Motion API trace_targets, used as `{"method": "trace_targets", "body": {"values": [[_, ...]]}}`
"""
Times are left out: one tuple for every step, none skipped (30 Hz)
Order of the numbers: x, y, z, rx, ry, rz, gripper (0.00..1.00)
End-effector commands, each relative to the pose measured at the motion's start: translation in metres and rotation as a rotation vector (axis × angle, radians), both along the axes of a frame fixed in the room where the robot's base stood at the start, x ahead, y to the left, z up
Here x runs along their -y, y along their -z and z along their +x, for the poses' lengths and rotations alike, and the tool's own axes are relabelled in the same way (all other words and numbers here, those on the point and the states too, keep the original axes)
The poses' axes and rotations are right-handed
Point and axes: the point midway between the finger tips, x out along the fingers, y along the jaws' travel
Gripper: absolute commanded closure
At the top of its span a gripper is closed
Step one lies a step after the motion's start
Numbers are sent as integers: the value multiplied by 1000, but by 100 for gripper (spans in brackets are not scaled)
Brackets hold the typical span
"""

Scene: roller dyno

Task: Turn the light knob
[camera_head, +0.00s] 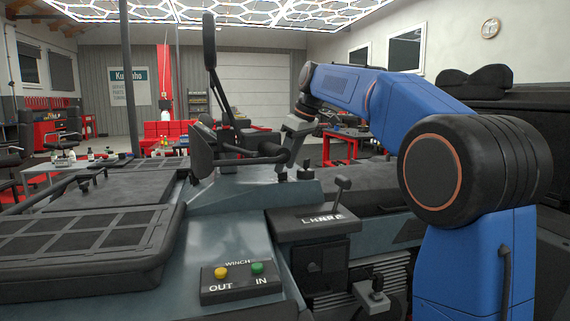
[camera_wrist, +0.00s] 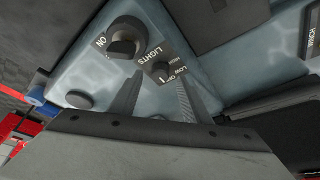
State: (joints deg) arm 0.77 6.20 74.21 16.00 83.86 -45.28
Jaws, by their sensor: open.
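The round dark light knob (camera_wrist: 126,38) sits at the upper left of the wrist view, on a dark plate (camera_wrist: 150,58) marked LIGHTS, with ON beside it. A small LOW/HIGH switch (camera_wrist: 161,72) is on the same plate. My gripper (camera_wrist: 159,79) is open and empty, its two fingers pointing at the panel, apart from each other. The left fingertip is just below the knob in the picture; I cannot tell the depth gap. In the head view my gripper (camera_head: 286,158) reaches down to the vehicle's dash behind the steering bar; the knob is not clearly made out there.
A winch panel (camera_head: 238,277) with yellow and green buttons is in front. A gear lever (camera_head: 340,188) stands right of it. A dark seat-like rack (camera_head: 95,240) lies left.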

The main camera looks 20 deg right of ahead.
Motion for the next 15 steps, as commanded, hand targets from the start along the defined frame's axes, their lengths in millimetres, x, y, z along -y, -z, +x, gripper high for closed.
{"method": "trace_targets", "body": {"values": [[-2, 5, 1, -3, -1, 0, 57], [-2, 8, 2, -3, -1, 0, 57], [-3, 11, 3, -1, 0, 0, 57], [-4, 12, 3, -1, 0, 0, 57], [-4, 14, 4, 0, 0, 0, 57], [-4, 15, 4, 0, 0, 0, 57], [-5, 16, 4, -1, 0, -1, 57], [-5, 16, 5, -1, 0, -1, 57], [-5, 17, 5, -1, 0, 0, 57], [-5, 17, 5, -1, 0, -1, 57], [-5, 17, 5, -1, 0, -1, 57], [-5, 17, 5, -1, 0, -1, 57], [-5, 17, 5, -1, 0, -1, 57], [-5, 17, 5, -1, 0, -1, 57], [-5, 17, 5, -1, 0, -1, 57]]}}
